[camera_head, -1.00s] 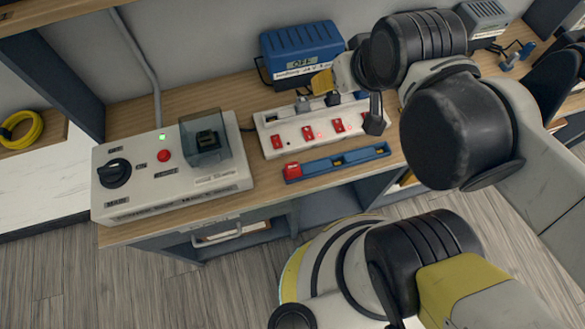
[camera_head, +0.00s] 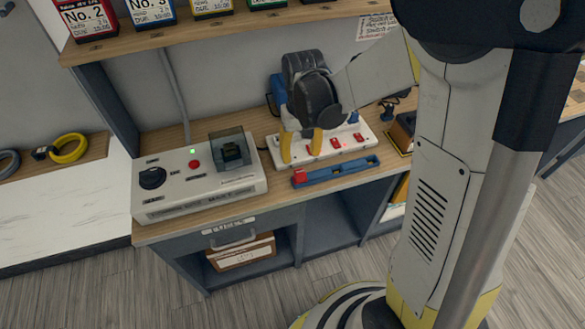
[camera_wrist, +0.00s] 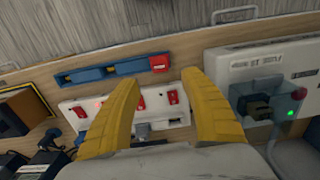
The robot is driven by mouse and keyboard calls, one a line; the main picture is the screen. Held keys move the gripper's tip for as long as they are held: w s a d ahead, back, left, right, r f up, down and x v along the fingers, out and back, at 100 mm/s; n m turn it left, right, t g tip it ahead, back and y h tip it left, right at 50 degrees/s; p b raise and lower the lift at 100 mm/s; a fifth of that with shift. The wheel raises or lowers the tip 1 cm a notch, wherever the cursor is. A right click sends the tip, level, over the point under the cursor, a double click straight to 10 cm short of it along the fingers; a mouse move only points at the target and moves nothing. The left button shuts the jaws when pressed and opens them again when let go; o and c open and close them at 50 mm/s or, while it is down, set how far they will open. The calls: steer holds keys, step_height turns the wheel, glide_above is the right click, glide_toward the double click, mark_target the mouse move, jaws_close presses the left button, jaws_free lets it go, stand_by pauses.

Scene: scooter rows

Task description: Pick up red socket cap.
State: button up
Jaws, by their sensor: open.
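The red socket cap (camera_head: 300,176) is a small red block at the left end of a blue rail (camera_head: 345,172) on the workbench. In the wrist view the red cap (camera_wrist: 159,63) sits at the rail's right end, just beyond the fingertips and roughly centred between them. My gripper (camera_head: 301,158) has yellow fingers, spread apart and empty, pointing down over the left part of the white power strip (camera_head: 372,138), behind the cap. In the wrist view my gripper (camera_wrist: 158,78) frames part of the strip. The cap is apart from both fingers.
The power strip has red rocker switches and plugs on it. A grey control box (camera_head: 200,188) with a black knob and clear cover stands close on the left. A shelf (camera_head: 215,38) with labelled boxes hangs above. The bench's front edge runs near the rail.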

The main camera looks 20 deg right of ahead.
mark_target(300, 171)
steer(key=f, duration=0.2)
steer(key=f+b, duration=0.1)
steer(key=f, duration=0.1)
steer(key=shift+w+d+f+b, duration=0.1)
steer(key=shift+w+f+b, duration=0.1)
steer(key=shift+f+b, duration=0.1)
step_height(300, 171, down, 6)
steer(key=b, duration=0.3)
steer(key=shift+s+r, duration=0.15)
steer(key=shift+r, duration=0.1)
steer(key=shift+c, duration=0.5)
jaws_close()
